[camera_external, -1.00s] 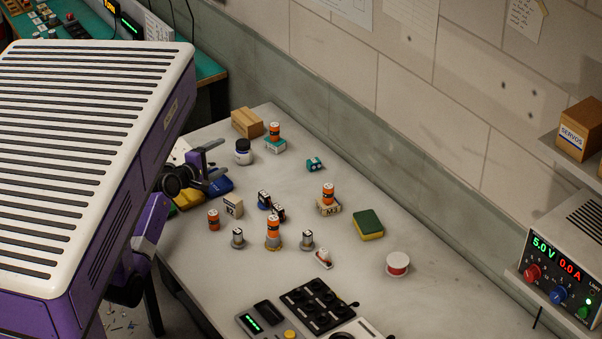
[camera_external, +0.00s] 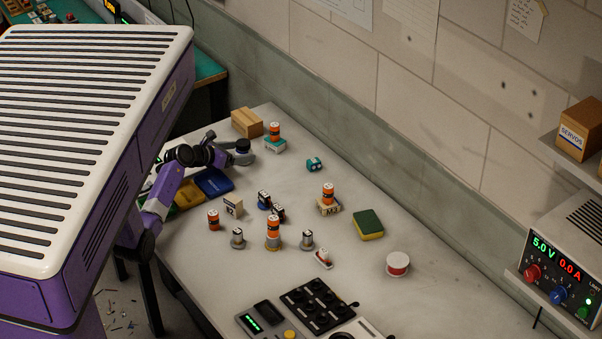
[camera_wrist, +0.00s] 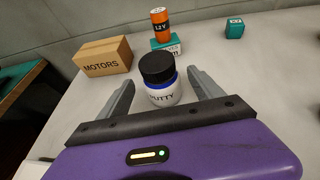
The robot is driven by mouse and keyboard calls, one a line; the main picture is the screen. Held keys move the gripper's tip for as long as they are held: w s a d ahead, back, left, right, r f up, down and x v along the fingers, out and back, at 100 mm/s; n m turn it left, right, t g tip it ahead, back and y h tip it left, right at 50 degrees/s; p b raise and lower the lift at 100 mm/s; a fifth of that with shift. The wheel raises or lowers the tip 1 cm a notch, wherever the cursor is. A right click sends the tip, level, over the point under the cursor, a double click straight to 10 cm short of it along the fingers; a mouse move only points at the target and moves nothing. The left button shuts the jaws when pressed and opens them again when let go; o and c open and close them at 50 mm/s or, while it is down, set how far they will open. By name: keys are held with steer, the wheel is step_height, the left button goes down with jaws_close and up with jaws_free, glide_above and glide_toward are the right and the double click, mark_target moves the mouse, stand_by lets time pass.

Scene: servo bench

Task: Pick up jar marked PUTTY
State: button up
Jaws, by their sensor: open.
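The PUTTY jar (camera_wrist: 160,84) is white with a blue band and a black lid, standing upright on the bench. In the wrist view it sits between the two open fingers of my gripper (camera_wrist: 162,93), with a visible gap at least on the right side. Its lower label is partly hidden by the gripper body. In the external view my gripper (camera_external: 228,153) is low over the far left part of the bench at the jar (camera_external: 243,147), whose lower part is mostly hidden by the fingers.
A MOTORS box (camera_wrist: 103,57) stands behind left of the jar. An orange 12 V cell (camera_wrist: 160,22) on a teal box (camera_wrist: 167,47) stands close behind it. A small teal block (camera_wrist: 235,28) is farther right. Blue (camera_external: 214,182) and yellow (camera_external: 188,196) trays lie nearby.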

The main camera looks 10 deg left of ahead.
mark_target(250, 151)
steer(key=x, duration=0.5)
steer(key=shift+s+f, duration=0.1)
steer(key=shift+f, duration=0.1)
steer(key=c, duration=1.6)
steer(key=shift+r, duration=0.15)
